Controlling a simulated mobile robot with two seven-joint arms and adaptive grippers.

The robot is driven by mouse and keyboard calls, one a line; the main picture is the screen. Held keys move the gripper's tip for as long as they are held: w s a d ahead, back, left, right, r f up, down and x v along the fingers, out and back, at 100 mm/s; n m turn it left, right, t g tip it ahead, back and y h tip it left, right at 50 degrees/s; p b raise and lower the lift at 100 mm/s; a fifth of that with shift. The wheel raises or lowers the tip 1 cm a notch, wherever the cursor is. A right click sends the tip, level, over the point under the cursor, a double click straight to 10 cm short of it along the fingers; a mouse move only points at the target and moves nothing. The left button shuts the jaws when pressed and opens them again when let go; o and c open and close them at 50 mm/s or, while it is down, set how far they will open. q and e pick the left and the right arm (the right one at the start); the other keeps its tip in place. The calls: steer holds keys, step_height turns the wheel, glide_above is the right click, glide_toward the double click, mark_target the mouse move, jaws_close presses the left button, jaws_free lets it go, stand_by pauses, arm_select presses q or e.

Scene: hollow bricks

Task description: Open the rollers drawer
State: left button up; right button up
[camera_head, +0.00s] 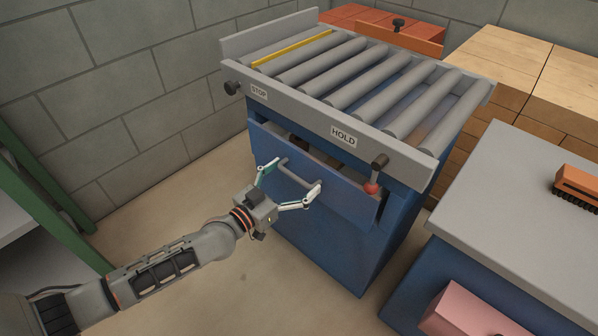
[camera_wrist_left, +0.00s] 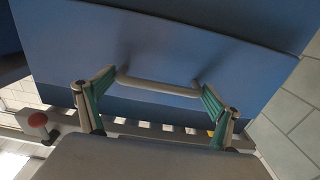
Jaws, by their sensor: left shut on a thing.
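The rollers drawer (camera_head: 335,193) is the blue front below the roller table, and it stands out from the blue cabinet with a dark gap along its top edge. Its grey bar handle (camera_head: 298,174) runs across the front and also shows in the left wrist view (camera_wrist_left: 158,86). My left gripper (camera_head: 294,178) is shut on the handle, with its widely spread fingers at the two ends of the bar. The wrist view shows the drawer front (camera_wrist_left: 190,50) close before the gripper. The drawer's inside is mostly hidden. My right gripper is not in view.
The roller table's grey rail (camera_head: 300,116) has STOP and HOLD labels and a red-knobbed lever (camera_head: 371,187) hanging by the drawer's right end. A grey-topped blue cabinet (camera_head: 500,200) with a brush (camera_head: 577,184) stands right. A green rack (camera_head: 45,200) stands left. Floor before the drawer is clear.

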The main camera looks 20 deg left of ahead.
arm_select(q)
steer(key=p+v, duration=0.5)
steer(key=v, duration=1.6)
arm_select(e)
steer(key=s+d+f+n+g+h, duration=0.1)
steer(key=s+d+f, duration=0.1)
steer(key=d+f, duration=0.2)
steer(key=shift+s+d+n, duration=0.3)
arm_select(q)
steer(key=shift+s+d, duration=0.15)
steer(key=shift+f, duration=0.1)
steer(key=o, duration=1.3)
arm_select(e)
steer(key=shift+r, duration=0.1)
arm_select(q)
steer(key=v, duration=1.2)
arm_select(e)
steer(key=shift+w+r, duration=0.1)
